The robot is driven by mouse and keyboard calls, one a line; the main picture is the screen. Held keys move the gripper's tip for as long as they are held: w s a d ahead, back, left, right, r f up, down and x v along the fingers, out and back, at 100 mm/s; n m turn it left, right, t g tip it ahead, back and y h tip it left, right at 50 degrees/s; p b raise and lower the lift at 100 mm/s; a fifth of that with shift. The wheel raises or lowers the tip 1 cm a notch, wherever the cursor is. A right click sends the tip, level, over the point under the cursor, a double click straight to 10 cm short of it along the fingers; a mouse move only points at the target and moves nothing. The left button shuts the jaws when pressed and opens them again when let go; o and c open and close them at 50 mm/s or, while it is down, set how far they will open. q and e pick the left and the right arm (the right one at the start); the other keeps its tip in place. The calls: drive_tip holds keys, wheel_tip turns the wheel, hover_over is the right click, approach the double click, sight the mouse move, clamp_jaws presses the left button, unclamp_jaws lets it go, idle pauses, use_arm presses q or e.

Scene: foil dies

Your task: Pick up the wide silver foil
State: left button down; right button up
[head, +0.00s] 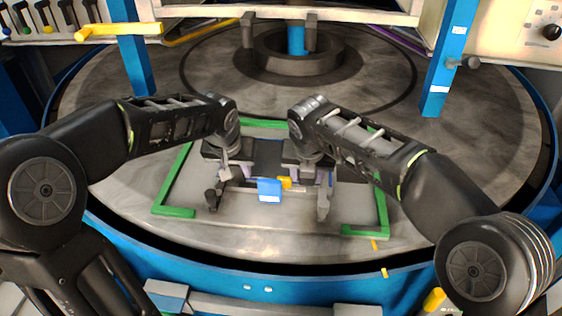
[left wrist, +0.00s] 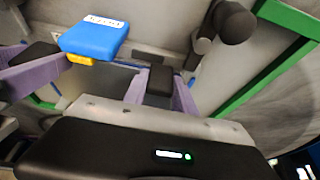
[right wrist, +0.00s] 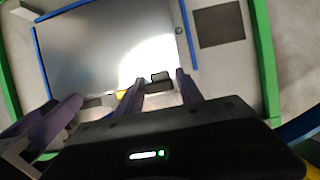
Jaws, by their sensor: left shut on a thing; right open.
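The wide silver foil (right wrist: 105,50) is a shiny sheet with a bright reflection in the right wrist view. In the head view a dark flat patch between my grippers looks like part of it (head: 268,152). My left gripper (head: 240,172) is low over the work area, shut, apparently on the foil's near edge. The exact contact is hidden in the left wrist view (left wrist: 160,88). My right gripper (head: 312,176) is open at the same edge, to the right. Its purple fingers stand apart in the right wrist view (right wrist: 160,88).
A blue labelled block (head: 269,190) with a yellow part (head: 285,183) stands between my grippers, close to both. Green corner strips (head: 172,211) frame the pale plate. Blue posts (head: 438,70) rise behind. The round grey table is mostly clear.

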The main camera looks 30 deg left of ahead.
clamp_jaws()
idle(0.5)
